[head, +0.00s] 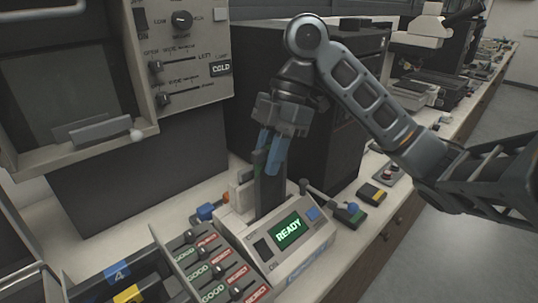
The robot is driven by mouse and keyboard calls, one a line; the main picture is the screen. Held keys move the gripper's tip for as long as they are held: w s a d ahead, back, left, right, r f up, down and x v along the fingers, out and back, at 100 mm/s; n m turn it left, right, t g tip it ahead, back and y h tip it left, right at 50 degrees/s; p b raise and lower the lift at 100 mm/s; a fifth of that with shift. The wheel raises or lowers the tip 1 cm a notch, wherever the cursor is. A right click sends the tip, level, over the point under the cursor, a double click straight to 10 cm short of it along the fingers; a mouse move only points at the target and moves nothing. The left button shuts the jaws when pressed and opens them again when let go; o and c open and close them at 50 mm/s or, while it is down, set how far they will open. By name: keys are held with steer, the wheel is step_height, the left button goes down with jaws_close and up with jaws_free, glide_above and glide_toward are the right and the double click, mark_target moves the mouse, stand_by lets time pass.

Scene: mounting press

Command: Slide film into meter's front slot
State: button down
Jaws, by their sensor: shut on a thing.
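The meter (300,255) is a pale box on the bench with a green screen reading READY and a blue button. A dark rectangle, possibly its slot, shows left of the screen. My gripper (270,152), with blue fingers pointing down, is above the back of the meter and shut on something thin. A dark, flat, upright piece (269,192) shows below the fingers and reaches down behind the meter's top. It may be the film or part of the meter; I cannot tell which. Its lower end is hidden.
A panel of GOOD and REJECT levers (208,262) stands left of the meter, beside a dark tray with a blue tag 4 (117,273). A press cabinet (185,60) stands at the back left. A black cabinet (340,130) is close behind my gripper. Small devices (371,192) lie right.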

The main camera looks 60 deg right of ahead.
step_height(320, 180, down, 3)
steer(key=b, duration=0.2)
steer(key=shift+f+b, duration=0.1)
steer(key=shift+b, duration=0.25)
stand_by(0.4)
steer(key=c, duration=0.9)
jaws_free()
steer(key=shift+c, duration=0.2)
